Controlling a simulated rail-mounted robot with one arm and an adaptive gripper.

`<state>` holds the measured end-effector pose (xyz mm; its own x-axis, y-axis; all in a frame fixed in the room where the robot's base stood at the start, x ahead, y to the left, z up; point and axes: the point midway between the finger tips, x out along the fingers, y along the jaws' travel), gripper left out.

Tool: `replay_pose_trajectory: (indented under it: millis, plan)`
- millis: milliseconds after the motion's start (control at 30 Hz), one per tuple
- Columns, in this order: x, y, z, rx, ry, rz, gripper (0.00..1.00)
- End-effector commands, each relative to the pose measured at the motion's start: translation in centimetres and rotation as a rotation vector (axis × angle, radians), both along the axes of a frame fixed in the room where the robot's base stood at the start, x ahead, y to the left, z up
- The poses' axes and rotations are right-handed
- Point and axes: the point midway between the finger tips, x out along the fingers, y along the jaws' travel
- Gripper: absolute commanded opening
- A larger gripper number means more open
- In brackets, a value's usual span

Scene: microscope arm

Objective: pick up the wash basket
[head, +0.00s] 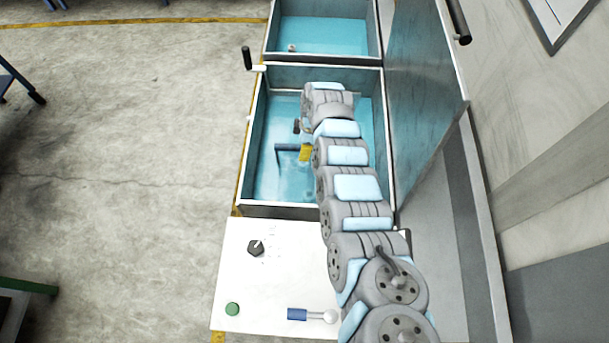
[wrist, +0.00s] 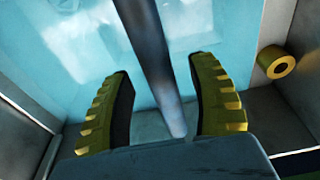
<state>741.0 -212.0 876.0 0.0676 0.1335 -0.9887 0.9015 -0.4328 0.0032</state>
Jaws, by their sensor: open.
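A grey bar, which looks like the handle of the wash basket (wrist: 148,42), runs between the fingers of my gripper (wrist: 162,68) in the wrist view. The two yellow, ribbed fingers are apart, one on each side of the bar, with a gap on both sides. In the head view a blue-grey bar with a bent leg (head: 287,147) shows inside the open blue tank (head: 257,150). A small yellow part (head: 306,153) is at its right end. My arm crosses the tank and hides much of its right side. The basket's body cannot be made out.
A raised lid (head: 425,75) stands along the tank's right side. Another blue basin (head: 322,35) lies behind it. A white control panel (head: 265,280) with a knob and green button is in front. A yellow ring (wrist: 278,65) sits right of the fingers in the wrist view.

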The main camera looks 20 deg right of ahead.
Motion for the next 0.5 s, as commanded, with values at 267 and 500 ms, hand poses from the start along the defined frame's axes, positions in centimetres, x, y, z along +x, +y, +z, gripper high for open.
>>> replay_pose_trajectory:
  millis: [267, 500]
  plan:
    - [-0.11, 0.02, -0.45, 0.001, 0.003, -0.002, 0.59]
    - [-0.11, 0.02, -0.44, 0.001, 0.003, -0.002, 0.01]
